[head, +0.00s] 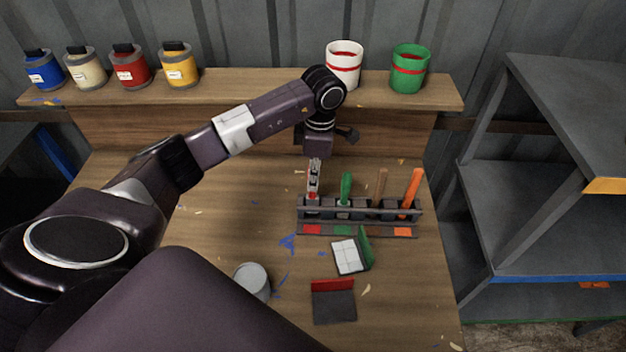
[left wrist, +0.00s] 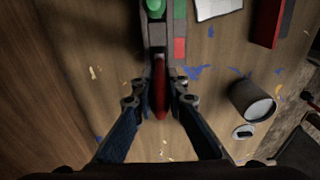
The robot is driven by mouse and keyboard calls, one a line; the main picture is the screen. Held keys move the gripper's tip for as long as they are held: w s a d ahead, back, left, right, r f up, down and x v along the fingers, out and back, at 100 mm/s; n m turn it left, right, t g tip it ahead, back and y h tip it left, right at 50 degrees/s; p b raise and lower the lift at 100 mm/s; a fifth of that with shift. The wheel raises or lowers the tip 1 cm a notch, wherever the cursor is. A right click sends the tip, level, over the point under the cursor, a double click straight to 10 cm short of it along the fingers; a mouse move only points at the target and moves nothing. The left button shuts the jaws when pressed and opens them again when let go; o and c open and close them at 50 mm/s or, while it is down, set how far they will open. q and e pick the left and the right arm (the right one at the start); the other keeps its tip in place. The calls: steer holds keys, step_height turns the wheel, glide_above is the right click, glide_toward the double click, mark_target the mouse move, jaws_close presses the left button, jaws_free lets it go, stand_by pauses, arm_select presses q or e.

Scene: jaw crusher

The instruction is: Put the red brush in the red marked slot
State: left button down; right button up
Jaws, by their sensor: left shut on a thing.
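The red brush shows as a red handle (left wrist: 160,88) between my left gripper's fingers in the left wrist view. My left gripper (head: 313,190) points down over the left end of the brush rack (head: 360,214); its fingers (left wrist: 159,103) are shut on the handle. The red-marked slot is at that end, above the red label (head: 312,229). A bit of red shows at this slot below the fingers; the brush's lower end is hidden, so I cannot tell how deep it sits. A green handle (head: 346,188), a brown handle (head: 381,183) and an orange handle (head: 413,188) stand in other slots.
On the bench are a grey tin (head: 252,279), a green-and-white block (head: 348,257) and a red-and-dark block (head: 334,302). The raised shelf (head: 270,84) holds several jars, a white pot (head: 344,65) and a green pot (head: 409,69). A metal shelf unit (head: 550,200) stands right.

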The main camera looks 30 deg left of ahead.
arm_select(q)
steer(key=shift+f, duration=0.9)
steer(key=shift+f, duration=0.2)
steer(key=c, duration=1.9)
jaws_free()
steer(key=shift+c, duration=0.2)
steer(key=shift+r, duration=0.1)
steer(key=shift+r, duration=0.2)
steer(key=r+b, duration=0.1)
steer(key=r, duration=0.2)
steer(key=r+b, duration=0.1)
steer(key=r, duration=0.3)
steer(key=r+b, duration=0.1)
steer(key=r, duration=0.2)
steer(key=shift+w+d+r, duration=0.3)
steer(key=shift+w, duration=0.05)
steer(key=shift+r, duration=0.55)
